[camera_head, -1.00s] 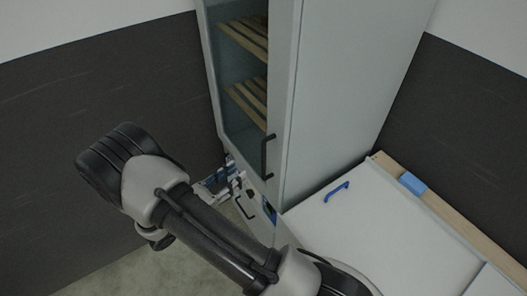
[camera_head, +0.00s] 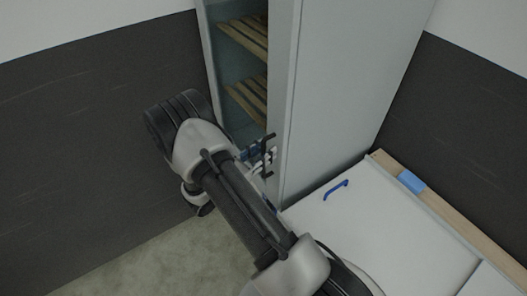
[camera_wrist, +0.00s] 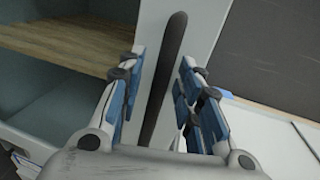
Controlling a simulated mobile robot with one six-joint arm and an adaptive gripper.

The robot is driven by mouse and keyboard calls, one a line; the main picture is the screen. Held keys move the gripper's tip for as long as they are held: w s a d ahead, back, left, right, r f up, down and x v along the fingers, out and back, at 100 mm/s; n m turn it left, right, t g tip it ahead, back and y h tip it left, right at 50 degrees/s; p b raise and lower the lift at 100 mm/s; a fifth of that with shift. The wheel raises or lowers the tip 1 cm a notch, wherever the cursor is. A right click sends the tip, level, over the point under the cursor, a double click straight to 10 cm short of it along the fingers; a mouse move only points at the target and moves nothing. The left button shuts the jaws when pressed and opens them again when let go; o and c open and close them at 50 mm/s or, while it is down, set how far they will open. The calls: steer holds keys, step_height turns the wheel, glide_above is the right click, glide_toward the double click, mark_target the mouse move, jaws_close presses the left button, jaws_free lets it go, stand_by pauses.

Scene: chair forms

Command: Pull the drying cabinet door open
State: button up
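The tall pale drying cabinet (camera_head: 345,90) has a glass door with a light frame (camera_head: 281,60); the door looks closed. Its black upright bar handle (camera_head: 270,140) sits low on the frame's right part, partly hidden by my gripper. My gripper (camera_head: 260,158) is at the handle in the head view, partly hidden behind my arm. In the wrist view, the handle (camera_wrist: 167,70) runs between the two blue-padded fingers of my gripper (camera_wrist: 158,66). The fingers are apart, with gaps visible on both sides of the bar.
Wooden slatted shelves (camera_head: 250,95) show behind the glass. At right is a white worktop (camera_head: 370,230) with a blue handle (camera_head: 336,189) and a blue block (camera_head: 411,182) on a wooden strip. A dark wall stands left, with open floor (camera_head: 150,260) below.

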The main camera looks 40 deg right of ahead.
steer(key=shift+c, duration=0.3)
jaws_close()
stand_by(0.3)
